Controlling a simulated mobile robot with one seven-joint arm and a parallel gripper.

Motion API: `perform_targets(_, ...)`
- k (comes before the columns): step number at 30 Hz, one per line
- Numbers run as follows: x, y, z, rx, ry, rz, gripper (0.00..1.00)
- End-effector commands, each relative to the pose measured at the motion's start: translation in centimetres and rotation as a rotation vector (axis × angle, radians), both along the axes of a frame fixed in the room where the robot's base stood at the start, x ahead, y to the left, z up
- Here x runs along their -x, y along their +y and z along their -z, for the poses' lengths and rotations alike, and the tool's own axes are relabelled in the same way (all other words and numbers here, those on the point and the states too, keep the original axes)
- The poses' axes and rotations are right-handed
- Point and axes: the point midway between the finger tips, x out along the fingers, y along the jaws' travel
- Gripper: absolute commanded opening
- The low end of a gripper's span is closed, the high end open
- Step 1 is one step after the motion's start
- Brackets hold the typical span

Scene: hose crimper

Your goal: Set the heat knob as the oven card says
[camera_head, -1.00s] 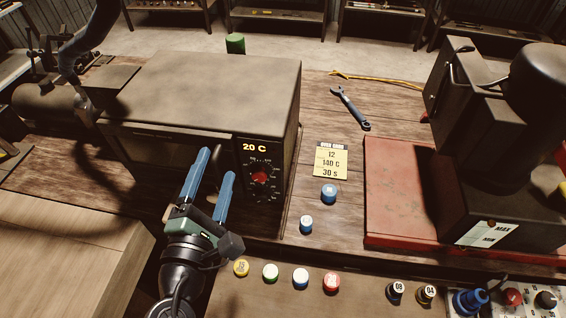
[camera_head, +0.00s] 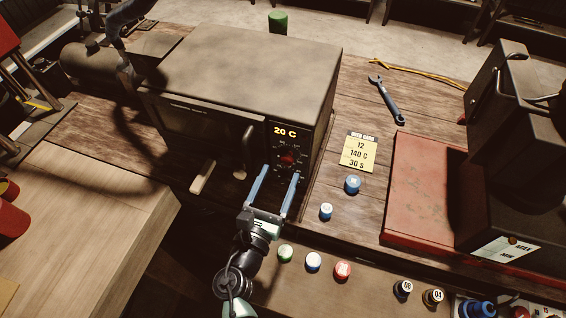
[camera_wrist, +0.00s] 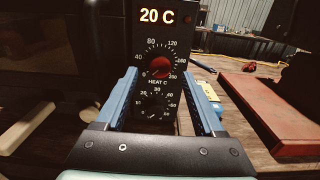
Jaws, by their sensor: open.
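The oven (camera_head: 240,75) is a dark box on the wooden bench, its display reading 20 C. The red heat knob (camera_head: 287,158) sits on its front panel under the display; in the wrist view the heat knob (camera_wrist: 161,67) is ringed by a scale from 0 to 200. A second, dark knob (camera_wrist: 155,105) with a smaller scale is below it.
The oven's door handle (camera_head: 247,150) juts out left of the panel. A wrench (camera_head: 386,99) lies behind the card. A red-based machine (camera_head: 430,190) stands at right.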

Motion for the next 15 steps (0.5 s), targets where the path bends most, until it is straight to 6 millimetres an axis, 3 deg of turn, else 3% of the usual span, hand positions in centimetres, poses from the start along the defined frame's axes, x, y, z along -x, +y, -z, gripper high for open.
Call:
perform_targets(6, -2.6, -0.9, -0.1, 0.0, -0.001, 0.001, 0.7)
perform_targets(15, -3.3, -1.1, 0.0, -0.002, -0.001, 0.0, 0.7)
